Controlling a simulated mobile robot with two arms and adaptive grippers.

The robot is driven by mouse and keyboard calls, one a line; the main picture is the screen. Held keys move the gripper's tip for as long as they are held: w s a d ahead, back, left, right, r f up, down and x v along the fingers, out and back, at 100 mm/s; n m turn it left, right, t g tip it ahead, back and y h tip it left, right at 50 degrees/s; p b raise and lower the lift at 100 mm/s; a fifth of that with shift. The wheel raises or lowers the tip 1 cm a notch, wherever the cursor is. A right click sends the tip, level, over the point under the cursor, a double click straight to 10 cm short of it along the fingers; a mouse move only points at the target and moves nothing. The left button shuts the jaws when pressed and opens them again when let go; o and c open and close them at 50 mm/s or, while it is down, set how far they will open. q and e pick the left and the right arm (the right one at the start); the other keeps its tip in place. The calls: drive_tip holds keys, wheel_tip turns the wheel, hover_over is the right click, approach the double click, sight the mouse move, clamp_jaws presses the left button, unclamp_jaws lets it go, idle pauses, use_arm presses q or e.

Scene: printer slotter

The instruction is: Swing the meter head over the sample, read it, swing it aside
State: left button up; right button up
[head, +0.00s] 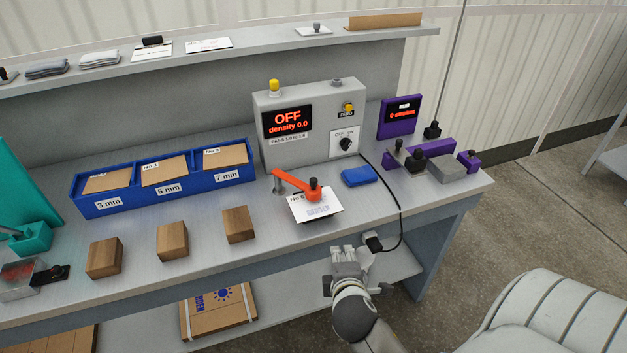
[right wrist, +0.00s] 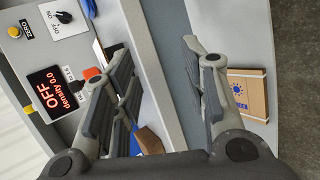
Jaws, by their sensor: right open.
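The meter head (head: 314,192) is an orange swing arm with a dark knob, on a post in front of the grey meter box (head: 296,150). Its knob end lies over a white sample card (head: 317,205); whether it touches the card I cannot tell. The display (head: 287,121) reads "OFF" and "density 0.0"; it also shows in the right wrist view (right wrist: 56,91). A dark rotary switch (head: 345,144) is on the box. My right gripper (head: 350,256) is open and empty at the bench's front edge, nearer than the card. My left gripper is not in view.
A blue pad (head: 359,176) and a black cable (head: 400,215) lie right of the card. Several wooden blocks (head: 172,241) and a blue bin tray (head: 90,208) stand to the left. A purple fixture (head: 432,152) is at the right. A carton (head: 219,311) sits on the lower shelf.

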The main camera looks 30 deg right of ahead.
drive_tip(key=w+d+r+n+t+h, duration=0.2)
drive_tip(key=w+r+n+t, duration=0.3)
drive_tip(key=n, duration=0.5)
drive_tip(key=n+t, duration=0.2)
drive_tip(key=n, duration=0.7)
approach(314, 182)
drive_tip(key=p+x, duration=0.1)
drive_tip(key=x, duration=1)
clamp_jaws()
